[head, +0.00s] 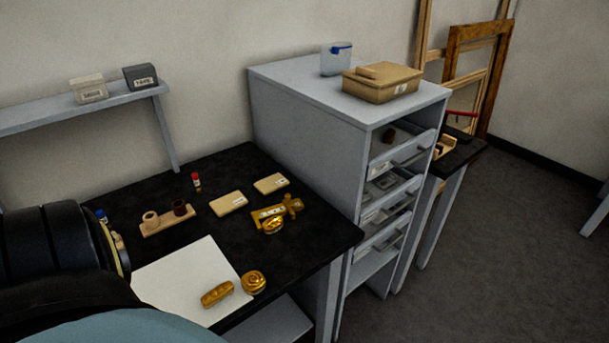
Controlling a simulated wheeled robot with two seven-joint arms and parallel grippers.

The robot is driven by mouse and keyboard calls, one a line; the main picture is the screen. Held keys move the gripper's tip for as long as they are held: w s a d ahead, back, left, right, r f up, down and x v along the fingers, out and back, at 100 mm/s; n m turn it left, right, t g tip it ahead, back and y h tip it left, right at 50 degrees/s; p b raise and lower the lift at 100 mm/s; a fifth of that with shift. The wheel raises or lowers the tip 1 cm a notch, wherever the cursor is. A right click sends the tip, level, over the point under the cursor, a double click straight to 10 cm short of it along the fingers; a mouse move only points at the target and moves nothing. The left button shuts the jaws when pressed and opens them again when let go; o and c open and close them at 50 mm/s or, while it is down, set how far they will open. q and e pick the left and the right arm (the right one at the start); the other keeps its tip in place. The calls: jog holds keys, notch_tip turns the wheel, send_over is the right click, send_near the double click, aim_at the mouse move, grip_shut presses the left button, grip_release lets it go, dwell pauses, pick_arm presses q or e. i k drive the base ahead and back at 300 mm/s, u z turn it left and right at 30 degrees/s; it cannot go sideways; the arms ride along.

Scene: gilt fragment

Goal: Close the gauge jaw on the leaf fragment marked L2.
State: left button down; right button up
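A brass gauge (268,212) with a sliding jaw (293,204) lies on the black worktable, toward its right side. A round gilt fragment (273,226) sits at the gauge's near edge; I cannot tell whether it lies between the jaws or in front of them. An elongated gilt fragment (217,294) lies on the white sheet (190,270). Another rounded gilt fragment (253,282) lies at the sheet's right edge. No L2 mark is readable on any of them. A large part of my arm covers the lower left; neither gripper shows.
Two tan boxes (228,203) (271,184), a red-capped vial (196,181) and a wooden holder (168,219) stand behind the sheet. A grey drawer cabinet (300,120) with partly open drawers adjoins the table's right.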

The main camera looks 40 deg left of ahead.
aim_at(273, 223)
jog(key=i, duration=2.3)
jog(key=u, duration=3.05)
